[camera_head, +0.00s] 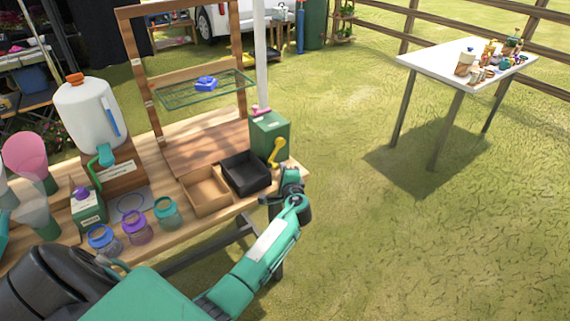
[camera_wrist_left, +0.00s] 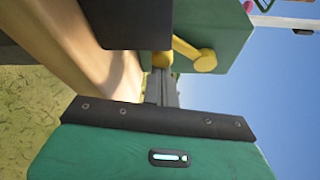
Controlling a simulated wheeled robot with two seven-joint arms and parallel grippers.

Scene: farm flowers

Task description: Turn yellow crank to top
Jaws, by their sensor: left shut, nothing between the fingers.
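The yellow crank (camera_head: 277,150) is on the side of a green box (camera_head: 268,130) at the right end of the wooden table. It stands at a slant, its upper end leaning right in the head view. My left gripper (camera_head: 290,178) is just below and right of the crank, shut and empty. In the left wrist view the crank (camera_wrist_left: 195,53) shows in front of the box (camera_wrist_left: 222,25), and the shut fingers (camera_wrist_left: 162,80) reach close to a yellow part of it. I cannot tell whether they touch it. My right gripper is not in view.
A black tray (camera_head: 246,182) and a wooden tray (camera_head: 206,199) are left of the gripper. Several small jars (camera_head: 136,226) line the table front. A wooden frame (camera_head: 152,75) with a glass shelf rises behind. Open grass lies right of the table.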

